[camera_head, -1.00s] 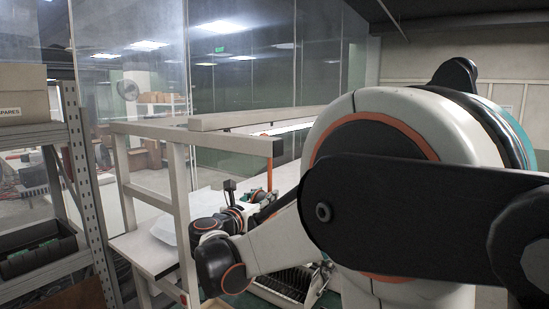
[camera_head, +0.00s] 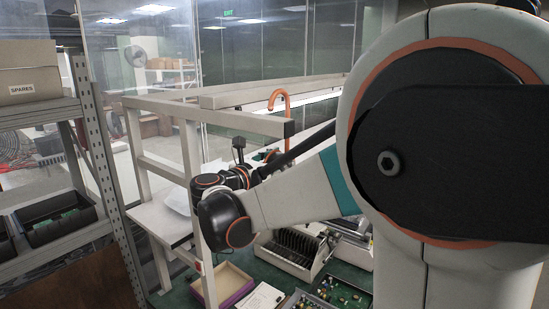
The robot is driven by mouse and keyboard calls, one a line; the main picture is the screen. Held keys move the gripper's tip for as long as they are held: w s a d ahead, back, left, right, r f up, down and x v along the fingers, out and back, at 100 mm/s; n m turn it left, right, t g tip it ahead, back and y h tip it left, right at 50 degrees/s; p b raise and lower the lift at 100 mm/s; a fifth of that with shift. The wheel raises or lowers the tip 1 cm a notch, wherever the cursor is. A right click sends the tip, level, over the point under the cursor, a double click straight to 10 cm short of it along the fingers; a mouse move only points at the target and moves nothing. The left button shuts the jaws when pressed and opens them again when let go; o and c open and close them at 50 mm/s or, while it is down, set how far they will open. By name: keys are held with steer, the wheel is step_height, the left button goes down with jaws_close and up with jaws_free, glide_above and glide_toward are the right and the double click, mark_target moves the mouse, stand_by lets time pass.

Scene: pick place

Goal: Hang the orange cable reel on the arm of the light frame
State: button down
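The light frame (camera_head: 192,158) stands left of centre, with a pale beam (camera_head: 215,112) as its arm reaching right to a free end. An orange hook (camera_head: 277,98) shows above this beam, near its free end. It appears to be the top of the orange cable reel; the reel's body is hidden behind the beam and my arm. I cannot tell whether the hook touches the beam. My gripper (camera_head: 264,157) is on the far side of my wrist, below the beam, mostly covered by my arm. Its fingers and its grip cannot be made out.
A second pale beam (camera_head: 272,91) runs behind. Below are a slotted rack (camera_head: 290,250), an open box (camera_head: 228,285) and circuit boards (camera_head: 340,292) on a green surface. A metal shelf (camera_head: 92,150) with a SPARES carton (camera_head: 28,72) and a dark bin (camera_head: 55,220) stands left.

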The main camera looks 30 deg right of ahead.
steer(key=s+a+f+b, duration=0.2)
steer(key=a+f, duration=0.1)
steer(key=a, duration=0.3)
stand_by(0.9)
steer(key=shift+f, duration=0.1)
steer(key=shift+s, duration=0.1)
steer(key=c, duration=1)
jaws_free()
steer(key=v, duration=0.8)
